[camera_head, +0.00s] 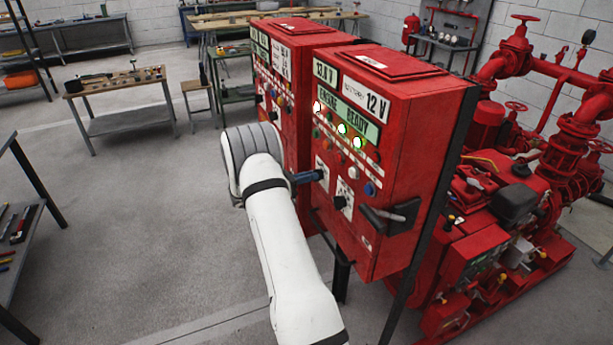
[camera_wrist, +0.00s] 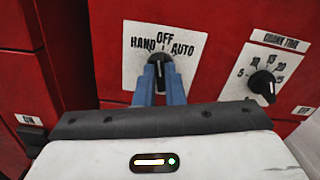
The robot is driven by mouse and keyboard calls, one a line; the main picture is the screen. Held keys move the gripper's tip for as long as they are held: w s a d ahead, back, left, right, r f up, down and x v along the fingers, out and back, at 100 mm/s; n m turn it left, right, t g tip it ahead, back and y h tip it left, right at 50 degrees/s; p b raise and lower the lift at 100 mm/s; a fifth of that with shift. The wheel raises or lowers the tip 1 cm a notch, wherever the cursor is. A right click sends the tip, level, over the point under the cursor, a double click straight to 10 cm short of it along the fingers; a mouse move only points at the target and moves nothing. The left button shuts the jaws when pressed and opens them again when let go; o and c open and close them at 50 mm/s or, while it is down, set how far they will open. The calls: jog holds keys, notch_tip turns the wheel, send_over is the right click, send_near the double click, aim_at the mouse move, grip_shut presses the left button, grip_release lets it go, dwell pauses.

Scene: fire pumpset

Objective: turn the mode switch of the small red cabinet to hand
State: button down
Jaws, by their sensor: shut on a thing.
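The red cabinet (camera_head: 400,160) marked 12 V and ENGINE READY stands in front of my arm in the head view. Its mode switch (camera_wrist: 158,60) is a black knob on a white plate (camera_wrist: 133,70) lettered HAND, OFF and AUTO. The knob seems to point up at OFF. My gripper (camera_wrist: 158,82) has its blue fingers shut on the knob from below in the wrist view. The fingers also show against the cabinet front in the head view (camera_head: 310,177), where the knob is mostly hidden.
A crank time dial (camera_wrist: 263,84) sits to the right of the switch. The cabinet's black handle (camera_head: 390,217) is lower right. Another red cabinet (camera_head: 290,70) stands behind, and red pump pipework (camera_head: 520,130) is at right.

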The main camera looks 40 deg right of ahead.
jog(key=n+p, duration=0.1)
jog(key=n, duration=0.2)
jog(key=n+p, duration=0.1)
jog(key=n, duration=0.1)
jog(key=shift+w+r+n, duration=0.15)
jog(key=shift+w+n, duration=0.05)
jog(key=shift+n, duration=0.5)
jog(key=c, duration=1.5)
grip_release()
jog(key=shift+f, duration=0.2)
jog(key=b+v, duration=0.2)
jog(key=v, duration=0.5)
jog(key=shift+w+a, duration=0.1)
jog(key=shift+a, duration=0.25)
